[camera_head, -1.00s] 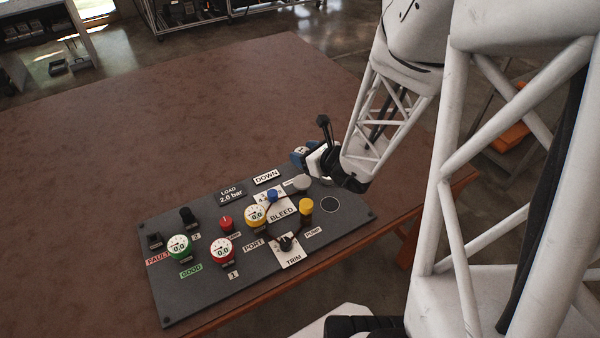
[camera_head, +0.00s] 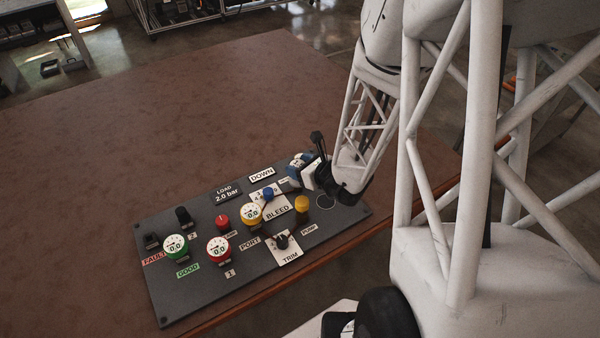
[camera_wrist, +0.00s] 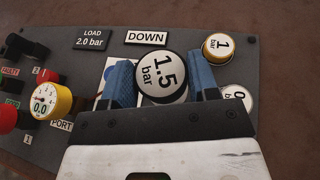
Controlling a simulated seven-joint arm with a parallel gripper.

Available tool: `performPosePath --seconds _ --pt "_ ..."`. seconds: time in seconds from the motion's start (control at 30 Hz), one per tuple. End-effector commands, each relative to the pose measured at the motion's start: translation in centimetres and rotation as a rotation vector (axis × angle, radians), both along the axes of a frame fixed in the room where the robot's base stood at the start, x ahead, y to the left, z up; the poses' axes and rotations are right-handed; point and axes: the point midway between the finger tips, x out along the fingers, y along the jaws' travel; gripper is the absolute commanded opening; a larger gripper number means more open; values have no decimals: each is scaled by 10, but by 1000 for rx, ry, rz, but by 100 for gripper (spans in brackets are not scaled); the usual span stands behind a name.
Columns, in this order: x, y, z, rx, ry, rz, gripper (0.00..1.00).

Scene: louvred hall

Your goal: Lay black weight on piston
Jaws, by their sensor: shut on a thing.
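The black weight (camera_wrist: 162,76), with a white top marked 1.5 bar, is between the blue pads of my gripper (camera_wrist: 164,84) in the wrist view. My gripper is shut on it, above the right part of the dark panel (camera_head: 160,290). In the head view my gripper (camera_head: 305,170) shows from the side, and only a bit of the weight's white top (camera_head: 297,158) shows. A grey form (camera_head: 289,185), perhaps the piston, is partly covered just below the gripper. I cannot tell whether the weight touches it.
A yellow-rimmed disc marked 1 (camera_wrist: 218,46) and a white disc (camera_wrist: 239,98) lie right of the weight. DOWN sign (camera_head: 262,175), LOAD sign (camera_head: 228,193), blue knob (camera_head: 267,194), yellow knob (camera_head: 302,203) and dials stand close by. The brown table (camera_head: 150,140) behind is clear.

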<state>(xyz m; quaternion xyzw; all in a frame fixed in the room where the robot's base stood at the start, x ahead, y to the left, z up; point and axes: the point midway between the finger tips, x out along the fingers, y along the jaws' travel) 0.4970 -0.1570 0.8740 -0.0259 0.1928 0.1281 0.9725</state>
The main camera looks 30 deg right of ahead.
Motion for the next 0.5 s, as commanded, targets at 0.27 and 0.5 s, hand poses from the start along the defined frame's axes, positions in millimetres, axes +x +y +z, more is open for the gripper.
performPosePath --seconds 0.27,0.5 --pt "0 0 -25 2 0 -1 16" --pt "0 0 -29 0 0 0 16"
